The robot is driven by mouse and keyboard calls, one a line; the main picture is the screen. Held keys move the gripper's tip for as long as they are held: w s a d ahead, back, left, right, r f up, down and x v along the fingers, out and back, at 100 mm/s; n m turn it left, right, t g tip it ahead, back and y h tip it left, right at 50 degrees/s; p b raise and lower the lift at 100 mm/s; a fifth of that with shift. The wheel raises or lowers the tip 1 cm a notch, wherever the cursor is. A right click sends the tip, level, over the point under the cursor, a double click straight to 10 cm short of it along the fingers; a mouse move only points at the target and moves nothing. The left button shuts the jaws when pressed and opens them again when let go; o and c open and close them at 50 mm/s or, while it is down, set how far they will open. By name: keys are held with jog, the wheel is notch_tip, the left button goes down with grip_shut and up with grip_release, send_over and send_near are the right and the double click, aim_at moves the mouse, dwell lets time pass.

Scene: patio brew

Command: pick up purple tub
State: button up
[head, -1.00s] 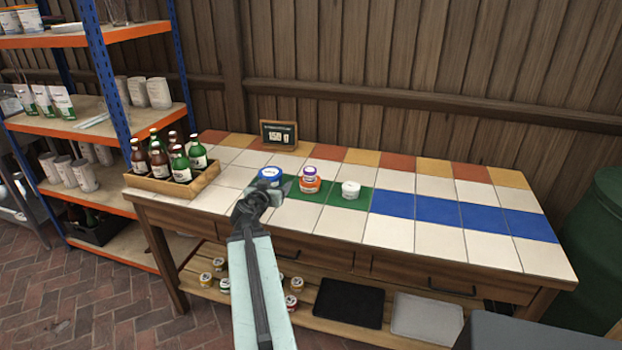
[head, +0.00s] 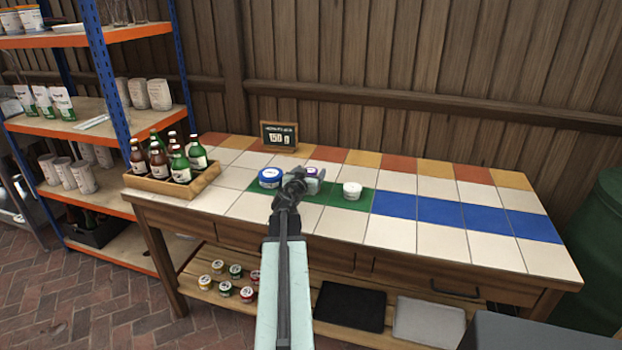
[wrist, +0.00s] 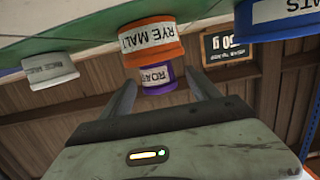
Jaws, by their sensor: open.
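The purple tub (head: 311,171) stands on top of an orange tub on the green tiles of the bench. In the head view my gripper covers most of this stack. In the wrist view, which is upside down, the purple tub (wrist: 158,82) shows below the orange tub (wrist: 152,42) labelled "RYE MALT". My gripper (head: 297,180) is open, with one finger on each side of the purple tub. I cannot tell whether either finger touches it.
A blue-and-white tub (head: 270,179) stands just left of the stack, and a white tub (head: 352,190) to its right. A bottle crate (head: 207,180) is at the bench's left end. A small sign (head: 279,135) stands behind. The blue tiles (head: 440,210) are clear.

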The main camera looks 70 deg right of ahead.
jog(key=shift+d+f, duration=0.1)
jog(key=shift+d, duration=0.35)
jog(key=shift+a, duration=0.1)
jog(key=shift+c, duration=0.3)
jog(key=c, duration=1.4)
jog(key=shift+r, duration=0.2)
